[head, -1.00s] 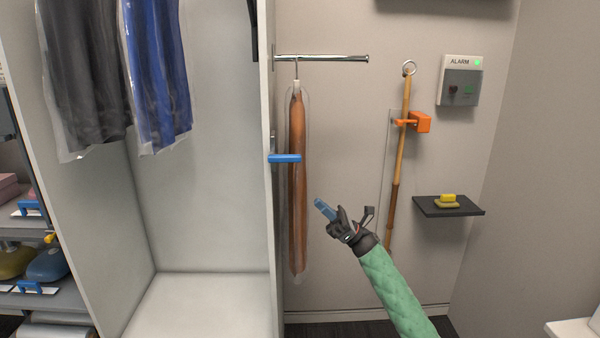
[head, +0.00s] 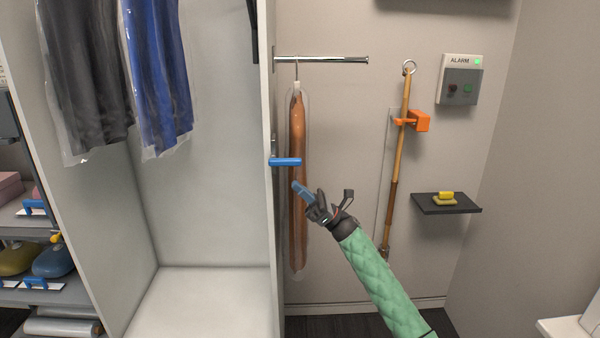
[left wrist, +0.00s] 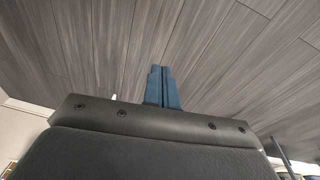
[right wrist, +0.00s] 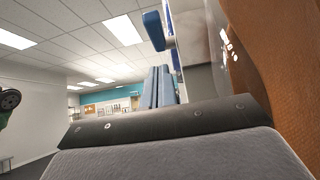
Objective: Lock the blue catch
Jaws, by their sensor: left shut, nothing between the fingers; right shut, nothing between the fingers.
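The blue catch (head: 285,161) is a bar that sticks out to the right from the edge of the cabinet's side panel, in front of the brown garment in its clear cover. It also shows in the right wrist view (right wrist: 153,30), above the fingers. My right gripper (head: 296,187) is shut and empty, a little below the catch and apart from it in the picture. Its closed fingers show in the right wrist view (right wrist: 158,88). My left gripper (left wrist: 162,86) is shut and empty, seen only in the left wrist view against the grey plank floor.
The brown garment (head: 297,225) hangs from a metal rail (head: 320,59) close to my right gripper. A wooden pole (head: 398,160) with an orange clamp (head: 420,121), a small shelf (head: 425,203) and an alarm box (head: 460,80) are to the right. The cabinet (head: 205,190) is left.

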